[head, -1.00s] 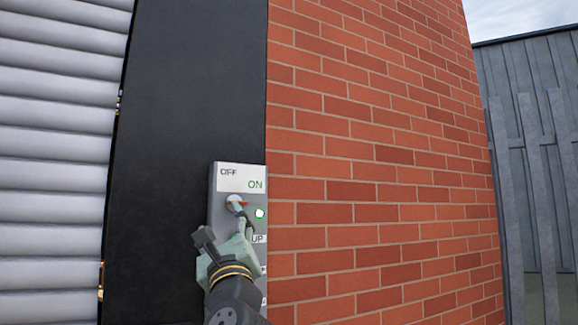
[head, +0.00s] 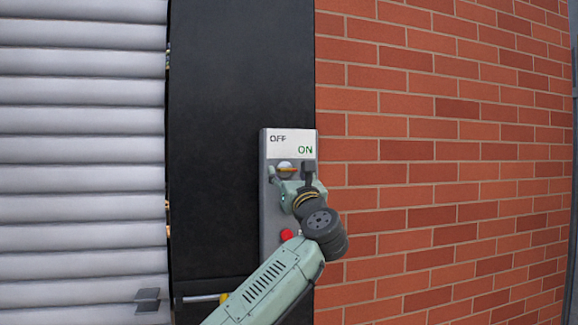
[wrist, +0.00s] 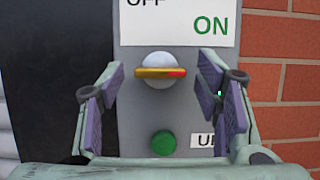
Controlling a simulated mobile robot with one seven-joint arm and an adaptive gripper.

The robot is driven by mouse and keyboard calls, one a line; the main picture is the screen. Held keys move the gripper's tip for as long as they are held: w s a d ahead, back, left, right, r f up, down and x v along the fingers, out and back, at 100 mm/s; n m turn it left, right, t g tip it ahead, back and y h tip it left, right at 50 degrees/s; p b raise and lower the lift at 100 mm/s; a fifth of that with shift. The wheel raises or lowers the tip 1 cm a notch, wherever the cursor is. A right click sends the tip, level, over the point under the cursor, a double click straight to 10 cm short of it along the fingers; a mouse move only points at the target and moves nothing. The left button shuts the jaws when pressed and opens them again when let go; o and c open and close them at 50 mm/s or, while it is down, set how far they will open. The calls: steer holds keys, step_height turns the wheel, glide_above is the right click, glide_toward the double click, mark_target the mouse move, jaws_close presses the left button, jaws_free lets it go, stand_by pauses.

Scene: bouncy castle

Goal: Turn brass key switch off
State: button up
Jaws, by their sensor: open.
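The brass key switch (wrist: 149,72) is a flat brass bar with a red right end, lying level across a round silver boss. It also shows in the head view (head: 287,168), just above my gripper (head: 288,183). OFF and ON are printed on a white label (head: 287,146) above it, ON to the right. In the wrist view my gripper (wrist: 164,88) is open, one purple-padded finger on each side of the key, with clear gaps. A small green light partly shows behind the right finger.
The grey control panel (wrist: 137,119) also has a green button (wrist: 163,143) with a partly hidden UP label, and a red button (head: 287,235) lower down. It hangs on a black post (head: 217,150) between a grey shutter (head: 80,150) and a brick wall (head: 440,150).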

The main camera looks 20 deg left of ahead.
steer(key=shift+w+a+r, duration=0.15)
steer(key=shift+w+a, duration=0.1)
steer(key=shift+w, duration=0.05)
steer(key=shift+c, duration=0.3)
steer(key=c, duration=1.1)
